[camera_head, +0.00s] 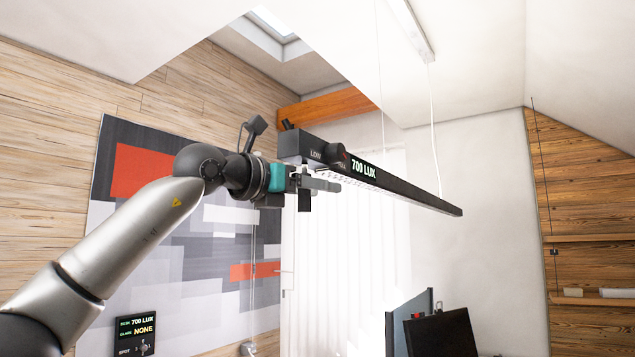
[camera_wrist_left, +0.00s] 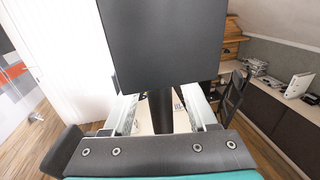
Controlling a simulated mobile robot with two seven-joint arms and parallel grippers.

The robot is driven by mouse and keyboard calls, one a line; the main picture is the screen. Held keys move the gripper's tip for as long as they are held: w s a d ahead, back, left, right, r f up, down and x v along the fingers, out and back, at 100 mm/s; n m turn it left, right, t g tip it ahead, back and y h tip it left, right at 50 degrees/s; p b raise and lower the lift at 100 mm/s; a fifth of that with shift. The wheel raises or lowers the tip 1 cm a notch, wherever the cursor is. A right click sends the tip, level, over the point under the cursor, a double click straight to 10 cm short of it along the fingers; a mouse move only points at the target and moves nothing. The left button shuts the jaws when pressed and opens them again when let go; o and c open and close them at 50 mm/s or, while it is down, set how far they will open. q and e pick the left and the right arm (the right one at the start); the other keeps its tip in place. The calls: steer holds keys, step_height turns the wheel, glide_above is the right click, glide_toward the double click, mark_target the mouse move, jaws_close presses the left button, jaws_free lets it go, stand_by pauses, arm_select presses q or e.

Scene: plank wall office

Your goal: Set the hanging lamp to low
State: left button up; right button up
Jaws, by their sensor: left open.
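The hanging lamp (camera_head: 425,197) is a long black bar on thin cables. Its side reads "700 LUX" in lit letters. A dark round knob (camera_head: 336,153) with a red mark sits near its left end, beside small lettering that seems to read "LOW". My left gripper (camera_head: 316,184) is open, just under the lamp's left end; I cannot tell whether it touches. In the left wrist view a dark block, seemingly part of the lamp (camera_wrist_left: 160,45), fills the top middle. A narrow dark piece shows between the spread fingers of my left gripper (camera_wrist_left: 162,112). My right gripper is out of view.
A dark monitor (camera_head: 441,335) stands below the lamp at lower right. A patterned panel (camera_head: 150,215) covers the plank wall at left. The space right of the lamp's far end is clear.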

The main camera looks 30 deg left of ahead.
arm_select(q)
steer(key=shift+w, duration=0.15)
jaws_close()
stand_by(0.4)
stand_by(1.0)
